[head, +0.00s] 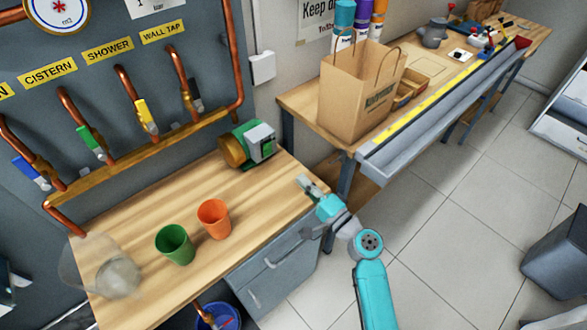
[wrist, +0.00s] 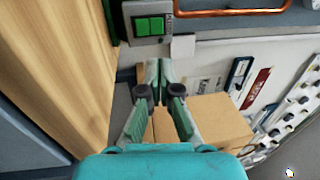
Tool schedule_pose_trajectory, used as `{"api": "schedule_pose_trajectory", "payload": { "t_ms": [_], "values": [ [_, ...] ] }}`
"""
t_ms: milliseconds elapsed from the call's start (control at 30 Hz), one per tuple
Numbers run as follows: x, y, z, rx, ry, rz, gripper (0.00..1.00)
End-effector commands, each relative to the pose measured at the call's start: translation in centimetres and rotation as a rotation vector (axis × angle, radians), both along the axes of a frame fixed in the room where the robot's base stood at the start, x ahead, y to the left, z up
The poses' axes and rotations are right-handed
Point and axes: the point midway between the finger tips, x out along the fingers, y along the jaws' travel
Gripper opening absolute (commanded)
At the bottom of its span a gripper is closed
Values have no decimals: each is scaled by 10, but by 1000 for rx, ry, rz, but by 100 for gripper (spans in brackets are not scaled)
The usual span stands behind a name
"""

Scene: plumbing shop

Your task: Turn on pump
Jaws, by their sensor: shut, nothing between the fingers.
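The pump (head: 234,149) is a green and brass unit at the back right of the wooden workbench. A grey switch box with a green switch face (head: 267,150) sits on its right side. My gripper (head: 304,183) is shut and empty at the right edge of the bench, in front of and to the right of the pump. In the wrist view the closed fingertips (wrist: 158,64) point towards the switch box and look apart from it.
A green cup (head: 175,245) and an orange cup (head: 214,219) stand on the bench (head: 200,190), with a clear container (head: 118,278) at its left. Copper pipes with coloured valves (head: 90,144) line the wall. A paper bag (head: 358,95) stands on the second bench.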

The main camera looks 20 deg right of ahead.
Motion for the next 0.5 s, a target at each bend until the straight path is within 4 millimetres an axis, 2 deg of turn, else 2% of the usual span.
{"api": "schedule_pose_trajectory", "payload": {
  "t_ms": [500],
  "values": [
    [88, 29, 16, -1, -2, 3, 0]
  ]
}}
